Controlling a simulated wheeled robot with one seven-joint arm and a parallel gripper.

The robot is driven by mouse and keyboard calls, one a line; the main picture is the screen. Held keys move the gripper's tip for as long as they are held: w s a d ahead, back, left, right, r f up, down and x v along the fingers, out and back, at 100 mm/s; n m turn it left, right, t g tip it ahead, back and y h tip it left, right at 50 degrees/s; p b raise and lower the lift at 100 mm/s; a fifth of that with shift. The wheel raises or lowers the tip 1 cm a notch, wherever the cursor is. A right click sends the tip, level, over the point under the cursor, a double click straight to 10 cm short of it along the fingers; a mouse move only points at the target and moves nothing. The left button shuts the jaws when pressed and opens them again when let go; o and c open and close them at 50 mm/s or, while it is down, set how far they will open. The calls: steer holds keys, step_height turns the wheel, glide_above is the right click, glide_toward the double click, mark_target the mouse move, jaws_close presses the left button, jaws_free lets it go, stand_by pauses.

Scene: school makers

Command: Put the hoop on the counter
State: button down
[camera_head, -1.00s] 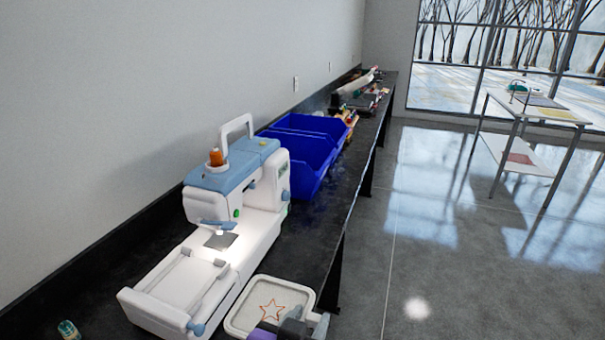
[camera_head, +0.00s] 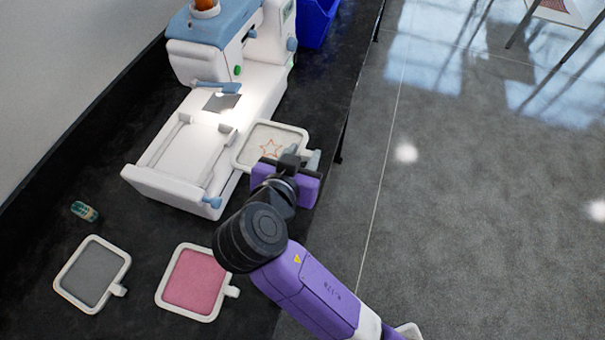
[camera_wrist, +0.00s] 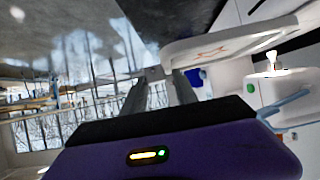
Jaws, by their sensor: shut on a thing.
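The hoop is a white rounded square frame (camera_head: 249,160) with pale fabric and an orange star outline. My gripper (camera_head: 300,158) is shut on its near right edge. The hoop is held roughly level beside the white and blue sewing machine (camera_head: 262,88), on the side toward the counter's edge. In the wrist view the hoop (camera_wrist: 225,36) extends from the fingers (camera_wrist: 160,88), with the sewing machine (camera_wrist: 255,92) beyond it. The black counter (camera_head: 150,258) lies below; I cannot tell how large the gap under the hoop is.
A grey hoop (camera_head: 93,272) and a pink hoop (camera_head: 194,281) lie on the near counter. Open floor (camera_head: 470,230) is to the right.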

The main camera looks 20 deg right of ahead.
step_height(320, 180, down, 12)
steer(key=shift+r, duration=0.25)
steer(key=c, duration=1)
jaws_free()
steer(key=shift+o, duration=0.2)
steer(key=v, duration=1.2)
steer(key=shift+s+b, duration=0.15)
steer(key=shift+b, duration=0.15)
steer(key=shift+f, duration=0.1)
